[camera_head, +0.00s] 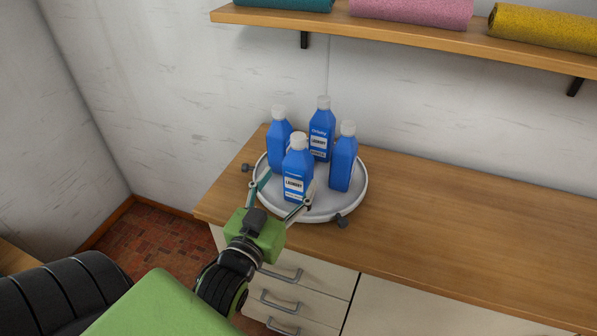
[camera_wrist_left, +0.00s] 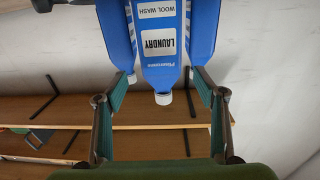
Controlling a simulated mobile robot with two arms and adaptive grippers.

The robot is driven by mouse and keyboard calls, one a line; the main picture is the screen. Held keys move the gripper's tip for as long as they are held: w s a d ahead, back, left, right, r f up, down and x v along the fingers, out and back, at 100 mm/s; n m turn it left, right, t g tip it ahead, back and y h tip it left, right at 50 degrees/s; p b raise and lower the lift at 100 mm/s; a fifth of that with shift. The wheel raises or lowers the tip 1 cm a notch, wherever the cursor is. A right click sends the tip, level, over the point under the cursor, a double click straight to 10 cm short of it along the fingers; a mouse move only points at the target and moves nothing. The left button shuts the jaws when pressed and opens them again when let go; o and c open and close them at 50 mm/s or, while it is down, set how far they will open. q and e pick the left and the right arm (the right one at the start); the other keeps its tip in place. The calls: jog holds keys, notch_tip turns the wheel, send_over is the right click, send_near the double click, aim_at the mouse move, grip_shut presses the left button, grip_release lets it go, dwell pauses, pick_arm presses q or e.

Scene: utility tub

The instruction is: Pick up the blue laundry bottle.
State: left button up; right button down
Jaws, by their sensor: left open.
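The blue laundry bottle (camera_head: 298,170) with a white cap and a white "LAUNDRY" label stands upright at the front of a round white tray (camera_head: 345,205). In the left wrist view the bottle (camera_wrist_left: 160,45) appears upside down between the fingers, its cap toward the palm. My left gripper (camera_head: 289,183) is open, its fingers spread on either side of this front bottle. It also shows in the wrist view (camera_wrist_left: 161,78), with a gap between fingers and bottle. Whether a fingertip touches a neighbouring bottle, I cannot tell. My right gripper is not in view.
Similar blue bottles stand close by on the tray: at left (camera_head: 278,145), behind (camera_head: 321,135) and at right (camera_head: 342,165). Dark knobs (camera_head: 341,221) sit at the tray's edge. The wooden counter (camera_head: 460,230) is clear to the right. A shelf (camera_head: 400,38) with rolls hangs above.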

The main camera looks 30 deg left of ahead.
aim_at(294, 172)
pick_arm(q)
jog(key=shift+f+p+x, duration=0.15)
jog(key=shift+p+x, duration=0.15)
jog(key=shift+x, duration=1.45)
jog(key=shift+f+p+x, duration=0.1)
jog(key=shift+p+x, duration=0.2)
jog(key=shift+x, duration=1.45)
jog(key=shift+c, duration=0.4)
jog(key=c, duration=1.3)
jog(key=shift+r, duration=0.1)
jog(key=shift+c, duration=0.6)
